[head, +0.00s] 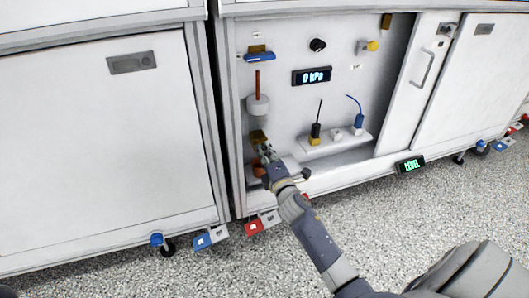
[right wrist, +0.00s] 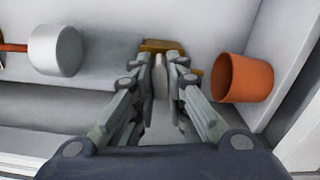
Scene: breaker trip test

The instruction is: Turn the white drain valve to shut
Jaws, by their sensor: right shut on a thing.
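My right gripper (head: 264,151) reaches into the open cabinet bay from below right. In the right wrist view its fingers (right wrist: 166,82) are closed around a pale lever, which I take as the white drain valve (right wrist: 160,62). A yellow fitting (right wrist: 155,45) sits right behind it; this fitting also shows in the head view (head: 257,136). The fingers hide much of the lever, so its exact angle is unclear. A white cylinder (head: 258,104) on a red pipe (head: 257,82) is above the fitting. An orange cup (right wrist: 243,78) is below it. My left gripper is not in view.
A display (head: 312,76) reads 0 kPa on the back panel, below a black knob (head: 318,45). A white shelf (head: 335,143) with black and blue plugs is to the right. A white sliding door (head: 416,85) borders the bay. A green-lit LEVEL sign (head: 411,164) is below.

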